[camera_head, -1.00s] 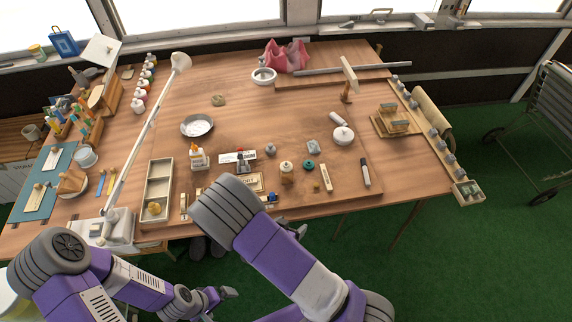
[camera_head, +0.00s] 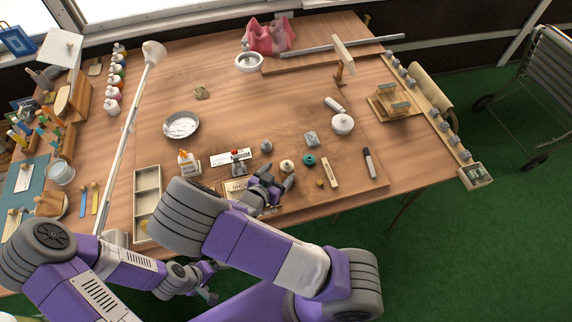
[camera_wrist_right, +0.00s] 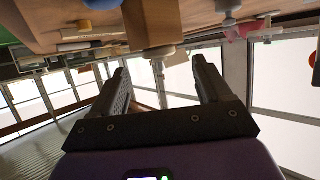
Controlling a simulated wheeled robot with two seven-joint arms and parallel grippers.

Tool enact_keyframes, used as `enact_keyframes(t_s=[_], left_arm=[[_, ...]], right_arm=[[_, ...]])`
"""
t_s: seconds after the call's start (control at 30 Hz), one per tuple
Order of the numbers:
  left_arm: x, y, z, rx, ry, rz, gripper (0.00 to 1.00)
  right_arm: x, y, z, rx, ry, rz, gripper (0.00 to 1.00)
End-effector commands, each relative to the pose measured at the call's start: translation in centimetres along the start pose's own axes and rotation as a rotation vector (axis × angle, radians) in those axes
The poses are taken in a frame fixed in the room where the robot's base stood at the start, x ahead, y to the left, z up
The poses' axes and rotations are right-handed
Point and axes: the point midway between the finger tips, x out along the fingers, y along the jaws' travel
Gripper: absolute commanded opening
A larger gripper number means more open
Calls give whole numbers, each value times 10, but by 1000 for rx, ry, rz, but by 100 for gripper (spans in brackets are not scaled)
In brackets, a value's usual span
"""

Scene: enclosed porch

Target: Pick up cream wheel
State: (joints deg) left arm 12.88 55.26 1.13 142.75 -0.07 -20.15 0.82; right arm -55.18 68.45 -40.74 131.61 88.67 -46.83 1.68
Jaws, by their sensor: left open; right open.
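The cream wheel (camera_head: 287,165) is a small round cream piece on the wooden workbench (camera_head: 225,75), left of a teal wheel (camera_head: 308,160). My right gripper (camera_head: 278,178) is open just in front of the cream wheel, near the bench's front edge, and not around it. In the right wrist view its two fingers (camera_wrist_right: 162,72) are apart with nothing held between them; I cannot make out the cream wheel for sure there. My left gripper (camera_head: 212,281) is open and empty, low in front of the bench.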

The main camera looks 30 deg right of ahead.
Motion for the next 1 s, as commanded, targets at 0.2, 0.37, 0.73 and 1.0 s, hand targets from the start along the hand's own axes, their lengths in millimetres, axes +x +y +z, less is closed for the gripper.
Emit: enact_keyframes(t_s=[0.2, 0.37, 0.73, 1.0], left_arm=[[9, -3, -1, 0, 1, 0, 100], [10, -4, -1, 0, 1, 0, 100], [10, -4, -1, 0, 1, 0, 100], [10, -4, -1, 0, 1, 0, 100]], right_arm=[[34, 4, -3, 0, -1, 3, 78], [42, 3, -4, -1, -1, 0, 78], [41, 3, -4, 0, -2, 0, 49], [41, 3, -3, -1, -5, 0, 19]])
